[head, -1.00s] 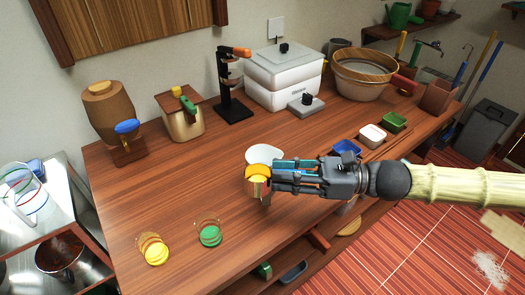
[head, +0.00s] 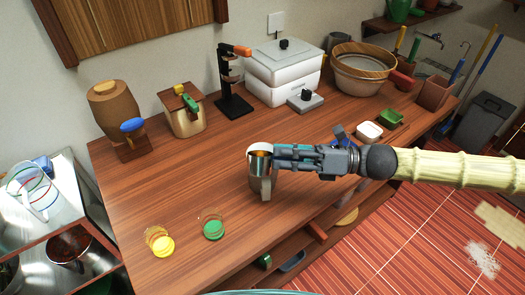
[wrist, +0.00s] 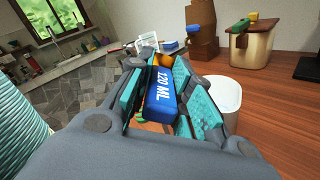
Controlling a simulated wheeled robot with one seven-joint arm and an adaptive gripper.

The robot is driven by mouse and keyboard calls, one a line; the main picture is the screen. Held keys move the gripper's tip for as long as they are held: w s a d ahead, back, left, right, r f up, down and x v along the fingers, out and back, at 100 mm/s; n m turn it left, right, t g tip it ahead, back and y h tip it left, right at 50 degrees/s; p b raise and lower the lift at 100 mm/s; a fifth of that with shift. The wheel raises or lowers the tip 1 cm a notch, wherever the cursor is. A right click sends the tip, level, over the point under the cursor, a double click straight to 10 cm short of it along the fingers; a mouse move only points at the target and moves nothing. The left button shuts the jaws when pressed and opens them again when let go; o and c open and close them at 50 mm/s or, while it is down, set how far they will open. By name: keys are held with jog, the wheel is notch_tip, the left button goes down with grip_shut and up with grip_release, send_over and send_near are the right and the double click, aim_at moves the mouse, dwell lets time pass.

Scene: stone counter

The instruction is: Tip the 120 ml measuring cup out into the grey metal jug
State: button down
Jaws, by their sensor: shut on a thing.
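My gripper (head: 278,158) is shut on the blue handle (wrist: 160,105) of the measuring cup, marked 120 ML in the wrist view. The cup's bowl shows only as a small orange patch beyond the fingertips (head: 260,154). It sits at the mouth of the grey metal jug (head: 262,184), which stands upright on the counter. The cup looks tilted, but its exact angle and contents cannot be told. A white vessel stands close behind the jug, mostly hidden in the head view; it shows right of my fingers in the wrist view (wrist: 226,95).
Clear glasses with yellow (head: 162,246) and green (head: 214,230) stand at the front left. White (head: 369,131) and green (head: 391,118) small trays lie to the right, beyond my gripper. A black stand (head: 233,95) and white box (head: 284,80) are at the back.

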jog(key=shift+w+f+m, duration=0.25)
jog(key=shift+w+m, duration=0.25)
jog(key=shift+m, duration=0.1)
jog(key=shift+w+r+m+p, duration=0.25)
jog(key=shift+m+p, duration=0.35)
jog(key=shift+m, duration=0.2)
jog(key=shift+w+r+m+p, duration=0.15)
jog(key=shift+w+m+p, duration=0.1)
jog(key=shift+m+p, duration=0.45)
dwell(0.7)
jog(key=shift+w+f+m, duration=0.2)
jog(key=shift+f+m, duration=0.45)
jog(key=shift+m, duration=0.45)
dwell(0.3)
jog(key=shift+w+r+m, duration=0.1)
jog(key=shift+w+m, duration=0.1)
jog(key=shift+m, duration=0.6)
dwell(0.6)
jog(key=shift+w+d+r+m+p, duration=0.15)
jog(key=shift+w+m+p, duration=0.2)
jog(key=shift+w+m, duration=0.45)
dwell(0.5)
jog(key=shift+w+r+m+p, duration=0.15)
jog(key=shift+m+p, duration=0.55)
jog(key=shift+p, duration=1)
